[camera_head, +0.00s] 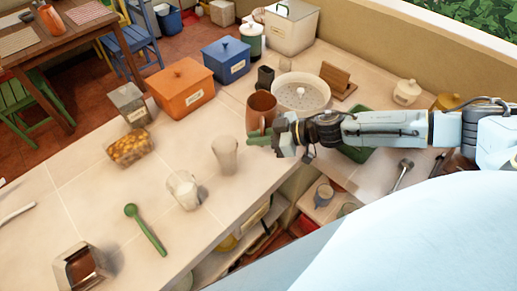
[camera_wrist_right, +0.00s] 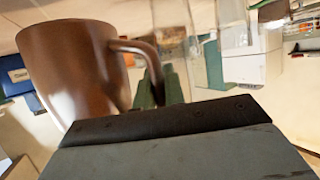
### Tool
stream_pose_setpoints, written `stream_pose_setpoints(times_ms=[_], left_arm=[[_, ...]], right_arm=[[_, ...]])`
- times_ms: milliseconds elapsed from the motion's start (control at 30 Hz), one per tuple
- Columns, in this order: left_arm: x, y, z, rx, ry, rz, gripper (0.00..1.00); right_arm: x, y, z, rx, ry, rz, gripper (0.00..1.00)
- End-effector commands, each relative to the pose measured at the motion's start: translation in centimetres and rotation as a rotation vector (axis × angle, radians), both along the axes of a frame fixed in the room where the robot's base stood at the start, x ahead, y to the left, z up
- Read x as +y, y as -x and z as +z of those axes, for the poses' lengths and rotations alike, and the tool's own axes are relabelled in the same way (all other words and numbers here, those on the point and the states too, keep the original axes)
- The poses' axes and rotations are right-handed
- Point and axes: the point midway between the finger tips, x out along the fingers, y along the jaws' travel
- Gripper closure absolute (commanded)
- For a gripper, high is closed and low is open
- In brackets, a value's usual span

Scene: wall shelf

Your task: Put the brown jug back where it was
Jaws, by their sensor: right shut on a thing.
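The brown jug (camera_head: 262,108) is near the middle of the head view, at the tip of my right arm and left of the white round bowl. My right gripper (camera_head: 264,141) has green fingers and is shut on the jug's handle. In the right wrist view, the jug (camera_wrist_right: 75,75) fills the left side, its handle running down to the green fingertips (camera_wrist_right: 160,92). The jug looks about upright in the head view. I cannot tell whether its base touches the counter. My left gripper is not in view.
Close to the jug are the white bowl (camera_head: 305,93), a dark cup (camera_head: 265,78) and a clear glass (camera_head: 225,155). An orange box (camera_head: 181,91) and a blue box (camera_head: 226,62) stand further left. The counter (camera_head: 85,185) has free room at left.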

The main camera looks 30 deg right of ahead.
Motion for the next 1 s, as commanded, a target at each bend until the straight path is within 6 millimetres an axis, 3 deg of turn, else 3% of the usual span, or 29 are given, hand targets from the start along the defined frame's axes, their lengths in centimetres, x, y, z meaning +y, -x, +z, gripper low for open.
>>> stream_pose_setpoints(times_ms=[467, 867, 900, 1000], left_arm=[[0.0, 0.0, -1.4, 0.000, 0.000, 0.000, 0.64], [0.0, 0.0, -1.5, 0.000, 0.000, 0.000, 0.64], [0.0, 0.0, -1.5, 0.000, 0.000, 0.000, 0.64], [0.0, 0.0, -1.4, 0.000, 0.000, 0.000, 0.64]], right_arm=[[0.0, -0.1, -5.1, -0.003, 0.000, -0.002, 1.00], [0.0, -0.1, -5.6, -0.005, 0.000, 0.000, 1.00], [0.0, 0.0, -5.7, -0.002, 0.001, 0.000, 0.86], [0.0, 0.0, -5.7, -0.002, 0.000, -0.001, 0.73]])
